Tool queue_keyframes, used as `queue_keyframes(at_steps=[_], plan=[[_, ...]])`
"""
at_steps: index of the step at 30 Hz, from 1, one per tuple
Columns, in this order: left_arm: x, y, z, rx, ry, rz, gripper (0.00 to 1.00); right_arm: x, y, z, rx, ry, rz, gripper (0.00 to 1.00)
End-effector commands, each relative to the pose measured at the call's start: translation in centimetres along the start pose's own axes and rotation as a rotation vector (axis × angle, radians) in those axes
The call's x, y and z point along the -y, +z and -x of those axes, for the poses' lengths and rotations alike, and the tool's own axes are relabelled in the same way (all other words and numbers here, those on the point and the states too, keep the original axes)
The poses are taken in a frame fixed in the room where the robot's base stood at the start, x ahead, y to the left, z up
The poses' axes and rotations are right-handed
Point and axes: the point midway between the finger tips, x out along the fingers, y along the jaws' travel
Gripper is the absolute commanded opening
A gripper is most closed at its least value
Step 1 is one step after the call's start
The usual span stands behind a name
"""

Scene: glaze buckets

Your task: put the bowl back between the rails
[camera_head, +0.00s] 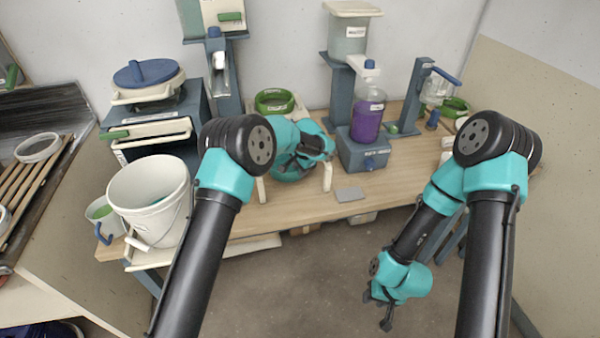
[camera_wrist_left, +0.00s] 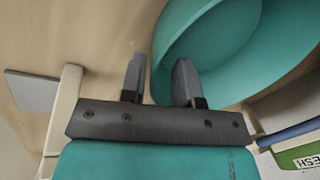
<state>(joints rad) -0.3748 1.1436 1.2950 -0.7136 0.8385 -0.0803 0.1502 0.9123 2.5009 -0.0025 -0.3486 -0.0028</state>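The teal bowl (camera_head: 286,176) is on the wooden table, mostly hidden behind my left gripper (camera_head: 323,150) in the head view. In the left wrist view the bowl (camera_wrist_left: 225,50) fills the upper right. My left gripper (camera_wrist_left: 158,80) has its fingers apart at the bowl's edge, one outside the rim and one over the inside; contact is not clear. Two cream rails show in the head view, a left one (camera_head: 261,190) and a right one (camera_head: 327,177), with the bowl roughly between and behind their front ends. My right gripper (camera_head: 377,307) hangs empty over the floor, fingers apart.
A grey plate (camera_head: 349,194) lies on the table near the front edge. A purple-filled jar (camera_head: 368,118) stands on a blue-grey base behind it, to the right. A white bucket (camera_head: 150,200) stands at the left. A green ring (camera_head: 274,101) is behind the bowl.

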Motion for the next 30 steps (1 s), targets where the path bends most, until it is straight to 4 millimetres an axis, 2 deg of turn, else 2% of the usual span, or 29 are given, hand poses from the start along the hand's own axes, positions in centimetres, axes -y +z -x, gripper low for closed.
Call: queue_keyframes(at_steps=[9, 15, 19, 30], plan=[[-0.1, -0.1, 6.2, -0.002, -0.001, -0.001, 0.29, 0.0, 0.0, 0.0, 0.000, 0.000, 0.000, 0.39], [0.0, 0.0, 8.8, -0.001, 0.000, 0.000, 0.29, 0.0, 0.0, 0.0, 0.000, 0.000, 0.000, 0.39], [-0.1, 0.0, 9.4, -0.001, 0.001, 0.000, 0.29, 0.0, 0.0, 0.0, 0.000, 0.000, 0.000, 0.39], [-0.1, 0.0, 9.5, 0.000, 0.001, -0.001, 0.29, 0.0, 0.0, 0.0, 0.000, 0.000, 0.000, 0.39]])
